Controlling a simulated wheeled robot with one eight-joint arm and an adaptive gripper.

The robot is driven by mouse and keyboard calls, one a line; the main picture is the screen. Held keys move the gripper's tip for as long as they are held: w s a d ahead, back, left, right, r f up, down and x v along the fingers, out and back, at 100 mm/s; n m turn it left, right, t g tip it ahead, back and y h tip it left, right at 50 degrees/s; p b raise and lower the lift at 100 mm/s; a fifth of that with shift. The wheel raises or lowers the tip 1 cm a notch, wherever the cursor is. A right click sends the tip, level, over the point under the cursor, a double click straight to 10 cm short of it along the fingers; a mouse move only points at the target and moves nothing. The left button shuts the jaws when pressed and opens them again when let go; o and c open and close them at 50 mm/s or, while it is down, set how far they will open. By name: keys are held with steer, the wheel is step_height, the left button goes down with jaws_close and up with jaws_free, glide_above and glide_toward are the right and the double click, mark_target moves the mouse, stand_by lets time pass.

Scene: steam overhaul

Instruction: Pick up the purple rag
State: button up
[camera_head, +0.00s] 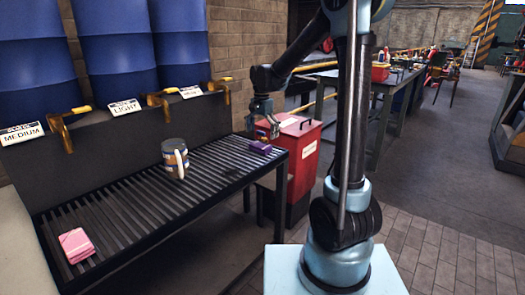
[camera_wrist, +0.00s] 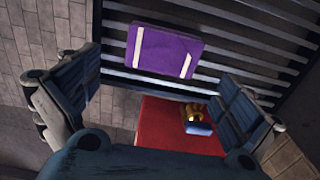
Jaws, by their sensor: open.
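The purple rag (camera_head: 260,147) lies folded on the right end of the slatted black bench (camera_head: 118,205), close to its edge. In the wrist view the purple rag (camera_wrist: 164,52) shows flat on the slats, with pale stripes near two sides. My gripper (camera_head: 264,128) is just above the rag in the head view. In the wrist view my gripper (camera_wrist: 158,95) is open, with its two fingers wide apart to the left and right. The rag is between and beyond the fingers. Nothing is held.
A pink folded rag (camera_head: 77,244) lies at the bench's near left end. A mug-like container (camera_head: 175,158) stands mid-bench. A red bin (camera_head: 298,155) stands beside the bench's right end. Yellow taps (camera_head: 68,130) project over the bench's back, before blue barrels (camera_head: 120,50).

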mark_target(261, 144)
steer(key=shift+a+f, duration=0.15)
steer(key=shift+f, duration=2.5)
steer(key=c, duration=1.1)
